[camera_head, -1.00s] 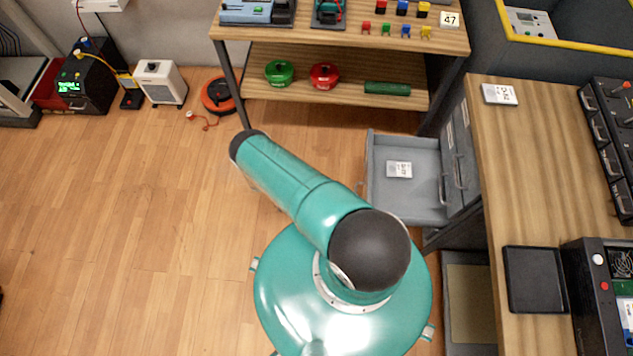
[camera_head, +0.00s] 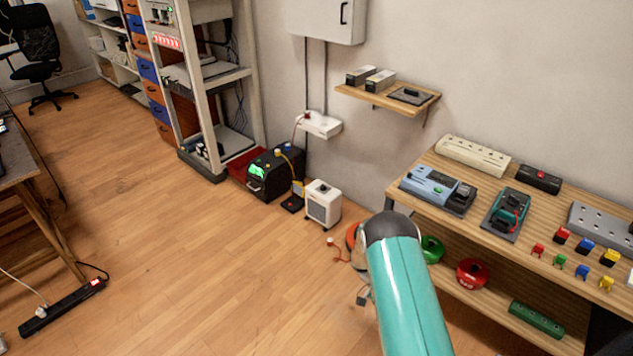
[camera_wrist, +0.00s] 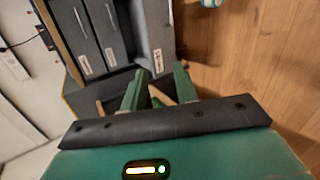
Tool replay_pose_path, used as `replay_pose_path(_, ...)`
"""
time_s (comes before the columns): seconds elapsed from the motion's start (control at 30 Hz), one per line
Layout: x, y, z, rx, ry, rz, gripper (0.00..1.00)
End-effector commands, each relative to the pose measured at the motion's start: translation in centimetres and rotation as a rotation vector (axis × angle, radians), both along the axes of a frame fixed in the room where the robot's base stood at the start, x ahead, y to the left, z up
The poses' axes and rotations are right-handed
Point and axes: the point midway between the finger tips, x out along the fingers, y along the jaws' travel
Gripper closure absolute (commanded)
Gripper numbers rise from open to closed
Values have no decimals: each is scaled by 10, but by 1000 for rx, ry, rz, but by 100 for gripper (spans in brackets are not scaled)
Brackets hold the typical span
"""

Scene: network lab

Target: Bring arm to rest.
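My arm shows in the head view as a teal link with a dark rounded cap, rising in front of the shelf bench. My gripper (camera_wrist: 158,88) shows in the wrist view with its two green fingers apart and nothing visible held between them. In the head view the gripper itself cannot be made out behind the arm. In the wrist view a grey drawer cabinet (camera_wrist: 92,28) with labelled drawer fronts lies beyond the fingers.
A wooden bench (camera_head: 470,203) with electrical devices stands right of my arm. A green reel (camera_head: 431,250) and red reel (camera_head: 473,273) sit on its lower shelf. A white box unit (camera_head: 323,204) and black unit (camera_head: 274,176) stand by the wall.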

Motion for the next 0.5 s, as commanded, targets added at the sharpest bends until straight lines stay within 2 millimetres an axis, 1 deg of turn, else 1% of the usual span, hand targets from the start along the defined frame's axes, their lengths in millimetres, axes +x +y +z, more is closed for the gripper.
replay_pose_path(0.03, 9, 3, 23, 32, -26, 2, 70)
replay_pose_path(0.07, 12, 5, 35, 51, -37, 5, 70)
replay_pose_path(0.1, 16, 7, 51, 77, -52, 9, 70)
replay_pose_path(0.17, 22, 11, 75, 116, -77, 17, 70)
replay_pose_path(0.2, 24, 13, 91, 141, -93, 24, 70)
replay_pose_path(0.33, 29, 20, 141, 222, -148, 50, 70)
replay_pose_path(0.5, 26, 31, 205, 322, -223, 96, 70)
